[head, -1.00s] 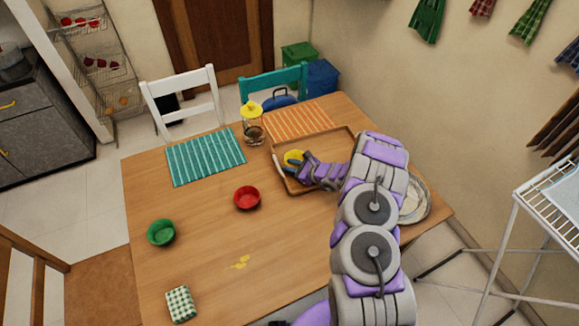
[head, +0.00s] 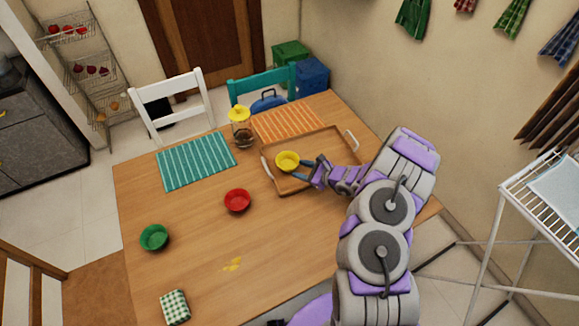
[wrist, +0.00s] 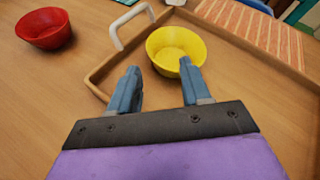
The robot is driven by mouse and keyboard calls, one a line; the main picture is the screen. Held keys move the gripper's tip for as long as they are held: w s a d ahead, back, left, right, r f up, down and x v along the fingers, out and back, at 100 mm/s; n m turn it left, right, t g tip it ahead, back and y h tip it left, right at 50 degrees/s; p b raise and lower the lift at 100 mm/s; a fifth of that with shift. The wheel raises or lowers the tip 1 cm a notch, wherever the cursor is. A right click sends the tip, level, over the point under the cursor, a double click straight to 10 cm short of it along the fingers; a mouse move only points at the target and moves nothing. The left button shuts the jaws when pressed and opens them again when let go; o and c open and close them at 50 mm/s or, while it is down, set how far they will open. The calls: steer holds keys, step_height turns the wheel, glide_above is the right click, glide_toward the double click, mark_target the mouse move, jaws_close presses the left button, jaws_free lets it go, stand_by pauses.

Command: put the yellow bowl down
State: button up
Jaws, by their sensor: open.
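The yellow bowl (head: 287,161) sits upright in the left part of the wooden tray (head: 290,190), near the tray's left handle. In the wrist view the bowl (wrist: 175,47) lies just beyond my gripper (wrist: 158,82). My gripper (head: 309,170) is open, with its two fingers apart and nothing between them. It is to the right of the bowl in the head view. The right finger tip overlaps the bowl's near edge in the wrist view; I cannot tell if they touch.
A red bowl (head: 237,201) and a green bowl (head: 154,237) stand on the table. A jar with a yellow lid (head: 241,128) stands behind the tray. A teal striped mat (head: 196,161) and an orange one (head: 289,123) lie at the far side. The table's middle front is mostly clear.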

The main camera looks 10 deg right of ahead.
steer(key=v, duration=0.2)
steer(key=shift+s+d+r, duration=0.2)
steer(key=shift+s+r, duration=0.1)
steer(key=shift+s, duration=0.15)
steer(key=shift+s+a, duration=0.15)
steer(key=shift+a, duration=0.2)
steer(key=s+a+r+n+g+y, duration=0.2)
steer(key=s+a+r+n+g, duration=0.15)
steer(key=a+r+n, duration=0.55)
steer(key=s+a+r+n+g+y, duration=0.25)
steer(key=s+a+r, duration=0.35)
steer(key=r, duration=0.7)
steer(key=s+a+r+n+g+h, duration=0.35)
steer(key=s+r+n+g, duration=0.2)
steer(key=s, duration=0.55)
steer(key=s+d+r+n+h, duration=0.2)
steer(key=s+d+h, duration=0.3)
steer(key=s, duration=0.6)
steer(key=s+d+r+n+h, duration=0.2)
steer(key=s+d+n+h, duration=0.2)
steer(key=s+d, duration=0.6)
steer(key=shift+s+d+r+n+h, duration=0.15)
steer(key=shift+s+r+n+h, duration=0.2)
steer(key=shift+s+h, duration=0.5)
